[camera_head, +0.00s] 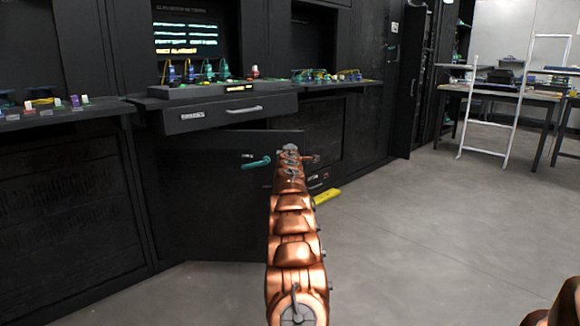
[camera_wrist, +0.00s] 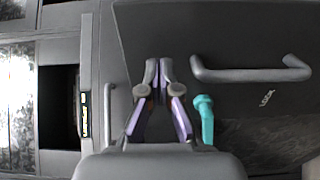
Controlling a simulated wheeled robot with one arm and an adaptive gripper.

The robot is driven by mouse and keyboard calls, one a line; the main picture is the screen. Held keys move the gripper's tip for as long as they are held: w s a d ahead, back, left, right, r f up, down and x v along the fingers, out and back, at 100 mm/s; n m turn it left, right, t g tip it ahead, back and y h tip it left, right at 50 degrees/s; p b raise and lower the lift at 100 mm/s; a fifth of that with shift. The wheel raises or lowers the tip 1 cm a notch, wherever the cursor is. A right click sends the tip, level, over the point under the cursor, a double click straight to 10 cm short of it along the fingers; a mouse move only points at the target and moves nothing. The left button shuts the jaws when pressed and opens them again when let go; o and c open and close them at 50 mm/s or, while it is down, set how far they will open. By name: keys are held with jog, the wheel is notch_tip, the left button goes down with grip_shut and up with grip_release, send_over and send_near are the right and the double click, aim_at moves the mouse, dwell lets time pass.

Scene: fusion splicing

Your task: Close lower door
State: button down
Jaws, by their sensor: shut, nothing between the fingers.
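The lower door (camera_head: 205,205) is a dark panel below the drawer. It stands swung out from the cabinet, its right edge away from the front. A teal lever (camera_head: 257,162) sticks out near its upper right; it also shows in the wrist view (camera_wrist: 206,118). A grey bar handle (camera_wrist: 250,74) on the dark panel shows in the wrist view; my copper arm seems to hide it in the head view. My gripper (camera_head: 290,149) is in front of the door, just right of the lever. Its fingertips (camera_wrist: 158,68) are together and empty. I cannot tell whether they touch the panel.
The drawer (camera_head: 215,114) above the door appears shut. A yellow object (camera_head: 328,196) lies on the floor by the cabinet. The grey floor (camera_head: 430,230) at right is clear, with a white frame and tables (camera_head: 505,95) farther back.

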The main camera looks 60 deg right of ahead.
jog(key=b+v, duration=0.3)
jog(key=v, duration=0.6)
jog(key=shift+s+a, duration=0.15)
jog(key=shift+a, duration=0.1)
dwell(1.0)
